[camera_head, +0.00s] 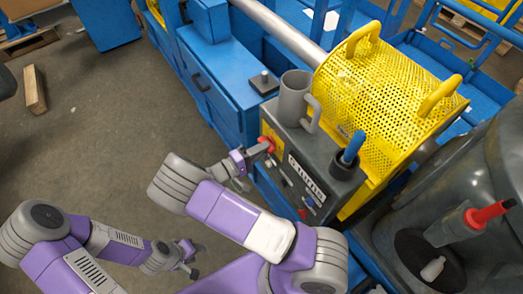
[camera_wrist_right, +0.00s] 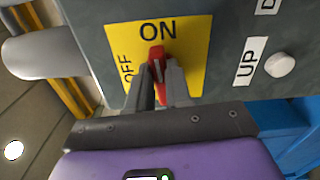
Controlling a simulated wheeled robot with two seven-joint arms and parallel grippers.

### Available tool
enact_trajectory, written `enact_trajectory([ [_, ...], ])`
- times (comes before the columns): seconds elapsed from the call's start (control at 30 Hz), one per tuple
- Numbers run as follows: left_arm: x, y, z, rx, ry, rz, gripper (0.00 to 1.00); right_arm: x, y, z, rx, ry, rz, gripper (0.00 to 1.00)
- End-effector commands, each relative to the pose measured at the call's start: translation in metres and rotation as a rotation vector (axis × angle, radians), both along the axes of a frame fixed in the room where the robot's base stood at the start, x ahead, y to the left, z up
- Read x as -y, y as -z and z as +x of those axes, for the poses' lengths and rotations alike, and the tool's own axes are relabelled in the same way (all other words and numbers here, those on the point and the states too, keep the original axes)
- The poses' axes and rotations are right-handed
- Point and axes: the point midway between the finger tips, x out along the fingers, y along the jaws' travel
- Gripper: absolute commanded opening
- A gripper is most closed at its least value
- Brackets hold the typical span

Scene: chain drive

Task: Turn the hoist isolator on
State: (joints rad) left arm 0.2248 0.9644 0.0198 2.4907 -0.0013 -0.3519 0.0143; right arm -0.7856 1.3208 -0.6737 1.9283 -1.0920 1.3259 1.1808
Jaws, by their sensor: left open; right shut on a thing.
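The hoist isolator has a red handle (camera_wrist_right: 155,57) on a yellow plate (camera_wrist_right: 195,38) marked ON at the top and OFF at the left. In the right wrist view the handle points up towards ON. My right gripper (camera_wrist_right: 160,70) is shut on the handle, one finger on each side; the fingers hide its lower part. In the head view the red handle (camera_head: 268,141) is on the upper left of the grey control box's front, with my right gripper (camera_head: 259,149) at it. My left gripper (camera_head: 192,258) is open and empty, low over the floor, away from the box.
The grey control box (camera_head: 318,164) also carries labelled buttons, including a white button (camera_wrist_right: 281,65) near UP. A grey mug (camera_head: 293,98) and a dark holder with a blue-handled tool (camera_head: 353,147) stand on top. A yellow perforated guard (camera_head: 380,100) is behind. Open floor (camera_head: 100,130) lies left.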

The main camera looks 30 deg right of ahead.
Motion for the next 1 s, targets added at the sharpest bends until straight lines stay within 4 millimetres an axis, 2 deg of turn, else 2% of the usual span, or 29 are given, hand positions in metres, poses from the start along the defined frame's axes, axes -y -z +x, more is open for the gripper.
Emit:
enact_trajectory([
  [0.3,0.0,0.0045,0.0,0.0,0.0,0.0,0.43,-0.0007,0.0018,0.0003,0.097,-0.002,0.01,0.0],
  [0.77,0.0,0.0047,0.0,0.0,0.0,0.0,0.43,-0.0007,0.0015,0.0004,0.11,-0.002,0.012,0.0],
  [0.8,0.0,0.0047,0.0,0.0,0.0,0.0,0.43,-0.0007,0.0015,0.0004,0.11,-0.002,0.012,0.21],
  [0.97,-0.0001,0.0047,0.0,0.0,0.0,0.0,0.43,-0.0005,0.0014,0.0003,0.109,-0.002,0.011,0.45],
  [1.0,-0.0001,0.0047,0.0,0.0,0.0,0.0,0.43,-0.0005,0.0013,0.0003,0.11,-0.001,0.011,0.45],
])
